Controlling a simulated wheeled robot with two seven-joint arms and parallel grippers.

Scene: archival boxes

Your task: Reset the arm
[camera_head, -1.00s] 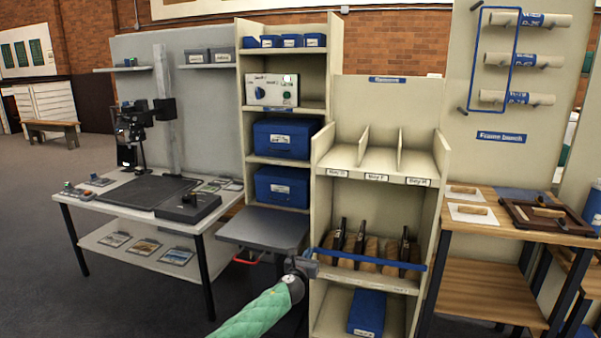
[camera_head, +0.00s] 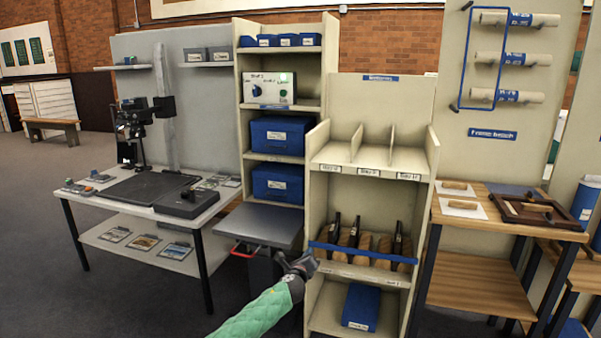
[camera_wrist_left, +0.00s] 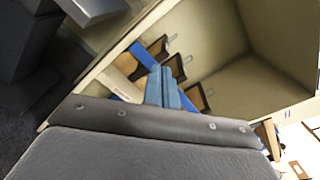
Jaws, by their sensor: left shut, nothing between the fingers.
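My left arm, in a green sleeve, comes in from the bottom of the head view. Its gripper (camera_head: 306,263) is in front of the lower left part of the cream shelf unit (camera_head: 318,200), near the blue rail (camera_head: 360,254). In the left wrist view the gripper's blue-grey fingers (camera_wrist_left: 163,90) are together with nothing between them. They point toward the compartment with the wooden-based tools (camera_wrist_left: 178,66). I cannot tell whether the fingers touch the rail. My right gripper is in neither view.
A grey-topped stand (camera_head: 258,225) with a red handle is just left of the gripper. A blue box (camera_head: 361,306) lies in the bottom compartment. A white table (camera_head: 130,205) stands left and a wooden bench (camera_head: 480,222) right. Open floor shows at the far left.

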